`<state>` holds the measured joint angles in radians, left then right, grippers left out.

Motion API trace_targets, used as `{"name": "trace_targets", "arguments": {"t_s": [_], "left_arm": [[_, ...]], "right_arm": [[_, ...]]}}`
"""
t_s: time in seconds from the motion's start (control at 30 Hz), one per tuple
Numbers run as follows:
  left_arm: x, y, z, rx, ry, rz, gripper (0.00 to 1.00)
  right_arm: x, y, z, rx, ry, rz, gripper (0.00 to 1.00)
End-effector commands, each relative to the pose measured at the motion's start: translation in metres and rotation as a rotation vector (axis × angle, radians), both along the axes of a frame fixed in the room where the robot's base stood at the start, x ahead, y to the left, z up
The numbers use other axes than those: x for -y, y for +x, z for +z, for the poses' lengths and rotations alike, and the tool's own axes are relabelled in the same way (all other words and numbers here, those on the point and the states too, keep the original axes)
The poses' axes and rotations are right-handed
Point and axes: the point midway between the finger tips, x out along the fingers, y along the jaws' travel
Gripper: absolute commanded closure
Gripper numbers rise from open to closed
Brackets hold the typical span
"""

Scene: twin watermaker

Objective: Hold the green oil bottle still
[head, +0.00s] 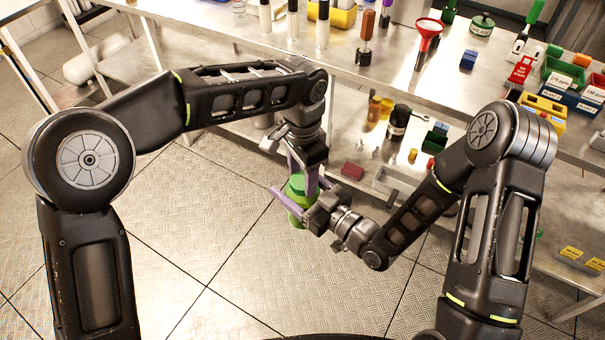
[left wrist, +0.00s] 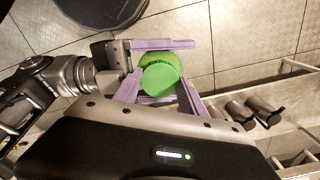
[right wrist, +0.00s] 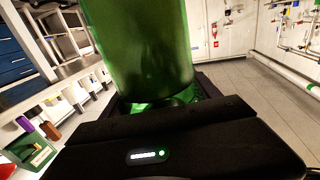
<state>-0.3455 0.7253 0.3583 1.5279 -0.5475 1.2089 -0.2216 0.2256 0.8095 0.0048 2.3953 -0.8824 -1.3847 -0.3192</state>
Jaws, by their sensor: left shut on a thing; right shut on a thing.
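The green oil bottle (head: 298,190) is held in the air in front of the workbench, between my two grippers. It also shows in the left wrist view (left wrist: 160,78), cap side toward the camera, and large and close in the right wrist view (right wrist: 140,45). My left gripper (head: 303,172) comes from above with its purple fingers shut on the upper part of the bottle. My right gripper (head: 292,204) comes from the right with its purple fingers shut around the bottle's body. The fingers hide part of the bottle.
A lower shelf holds a dark jar (head: 398,122) and small parts. The tiled floor (head: 230,270) below the bottle is clear.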

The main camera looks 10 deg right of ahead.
Motion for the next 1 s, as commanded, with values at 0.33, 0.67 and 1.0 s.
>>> {"name": "trace_targets", "arguments": {"t_s": [0.33, 0.67, 1.0], "left_arm": [[0.000, 0.000, 0.000, 0.001, 0.000, 0.005, 0.30], [0.000, 0.001, 0.004, 0.003, -0.001, 0.005, 0.30], [0.000, 0.001, 0.042, 0.003, -0.001, 0.006, 0.30]], "right_arm": [[0.000, 0.000, 0.001, 0.003, 0.001, 0.000, 1.00], [0.000, 0.000, 0.001, 0.003, 0.001, 0.000, 1.00], [0.000, 0.000, 0.001, 0.003, 0.001, 0.000, 1.00]]}}
